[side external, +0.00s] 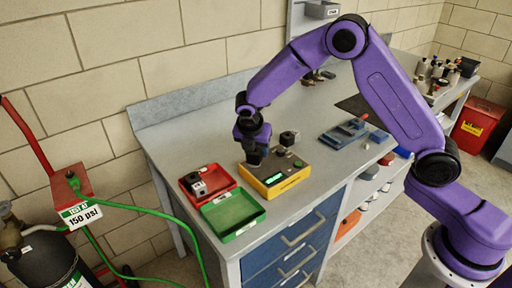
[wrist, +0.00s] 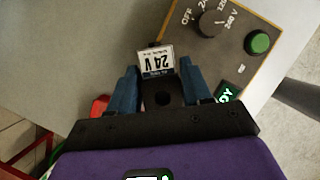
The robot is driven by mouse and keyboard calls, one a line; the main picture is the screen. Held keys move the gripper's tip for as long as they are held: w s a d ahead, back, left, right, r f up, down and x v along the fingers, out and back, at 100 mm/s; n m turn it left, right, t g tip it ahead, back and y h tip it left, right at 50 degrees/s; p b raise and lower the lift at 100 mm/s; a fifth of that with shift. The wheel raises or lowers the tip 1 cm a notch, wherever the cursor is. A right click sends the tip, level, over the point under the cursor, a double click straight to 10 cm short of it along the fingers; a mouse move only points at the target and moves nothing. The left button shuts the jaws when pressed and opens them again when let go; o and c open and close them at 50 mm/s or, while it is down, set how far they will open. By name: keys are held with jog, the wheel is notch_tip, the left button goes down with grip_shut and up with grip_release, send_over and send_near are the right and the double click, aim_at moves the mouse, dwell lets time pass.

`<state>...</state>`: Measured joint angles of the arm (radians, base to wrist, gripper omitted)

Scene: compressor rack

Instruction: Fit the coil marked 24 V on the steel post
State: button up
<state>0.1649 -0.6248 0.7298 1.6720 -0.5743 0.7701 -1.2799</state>
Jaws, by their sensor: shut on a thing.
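The coil marked 24 V (wrist: 155,62) is a dark block with a white and blue label, upside down in the wrist view. A round hole (wrist: 162,98) shows in its dark body. My gripper (wrist: 162,88) is shut on it, with one blue finger on each side. In the side view my gripper (side external: 254,158) is low over the left part of a yellow and grey tester (side external: 275,181). The coil is mostly hidden there, and I cannot tell whether it touches the tester. I cannot make out the steel post in either view.
The tester has a dial (wrist: 209,24), a green button (wrist: 258,42) and a lit green display (wrist: 228,92). A red tray (side external: 222,174) holds a coil; a green tray (side external: 233,213) is empty. A black block (side external: 289,138) stands behind the tester. A blue-grey fixture (side external: 343,136) lies right.

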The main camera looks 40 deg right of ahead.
jog(key=shift+f, duration=0.4)
jog(key=o, duration=1.7)
jog(key=shift+r, duration=0.1)
jog(key=shift+r, duration=3.4)
